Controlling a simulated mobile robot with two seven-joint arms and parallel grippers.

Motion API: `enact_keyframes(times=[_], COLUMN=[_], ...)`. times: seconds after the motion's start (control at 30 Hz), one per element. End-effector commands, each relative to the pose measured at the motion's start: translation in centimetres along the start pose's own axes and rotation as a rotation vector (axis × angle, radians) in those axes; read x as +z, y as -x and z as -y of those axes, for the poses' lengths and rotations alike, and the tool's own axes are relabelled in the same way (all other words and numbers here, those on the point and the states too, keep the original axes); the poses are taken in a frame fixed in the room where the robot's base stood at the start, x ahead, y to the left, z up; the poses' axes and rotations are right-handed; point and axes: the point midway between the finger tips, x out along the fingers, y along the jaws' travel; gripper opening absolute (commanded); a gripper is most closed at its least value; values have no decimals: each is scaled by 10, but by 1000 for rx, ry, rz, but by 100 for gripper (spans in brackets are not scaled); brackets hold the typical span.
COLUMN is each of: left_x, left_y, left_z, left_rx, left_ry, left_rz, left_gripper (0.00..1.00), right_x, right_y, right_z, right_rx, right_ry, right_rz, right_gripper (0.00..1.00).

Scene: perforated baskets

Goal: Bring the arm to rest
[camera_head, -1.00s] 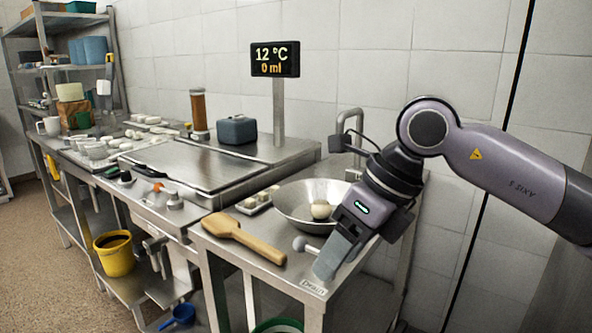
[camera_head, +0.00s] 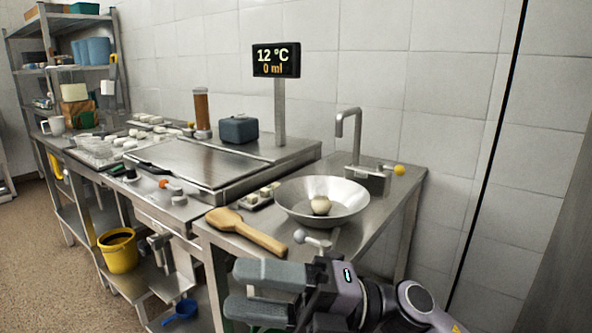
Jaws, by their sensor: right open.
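My right gripper (camera_head: 246,291) is low in the head view, in front of the steel table's near edge. Its two grey fingers point left and stand apart, with nothing between them. My right arm (camera_head: 400,305) comes in from the bottom right. My left gripper is not in view.
A steel bowl (camera_head: 345,199) holding a pale ball (camera_head: 320,205) stands on the table (camera_head: 385,217), with a wooden paddle (camera_head: 250,235) to its left. A yellow bucket (camera_head: 119,255) sits on the lower shelf.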

Motion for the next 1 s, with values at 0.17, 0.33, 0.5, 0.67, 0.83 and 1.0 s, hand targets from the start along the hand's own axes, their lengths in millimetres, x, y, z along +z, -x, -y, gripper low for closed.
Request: enact_keyframes(times=[0.17, 0.33, 0.5, 0.67, 0.83, 1.0], left_x=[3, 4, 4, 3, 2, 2], left_y=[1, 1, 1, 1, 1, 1], left_z=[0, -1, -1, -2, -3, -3], left_rx=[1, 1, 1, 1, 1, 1], left_ry=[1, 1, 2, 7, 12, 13], left_rz=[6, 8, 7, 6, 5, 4], left_gripper=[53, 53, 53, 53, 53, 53], right_x=[22, 39, 38, 10, -47, -115], right_y=[33, 83, 146, 208, 265, 304], right_z=[11, 42, 95, 156, 219, 263], right_rx=[217, 367, 467, 515, 522, 499], right_ry=[-245, -484, -735, -979, -1230, -1444], right_rz=[290, 586, 896, 1192, 1483, 1714], right_gripper=[56, 56, 56, 56, 56, 56])
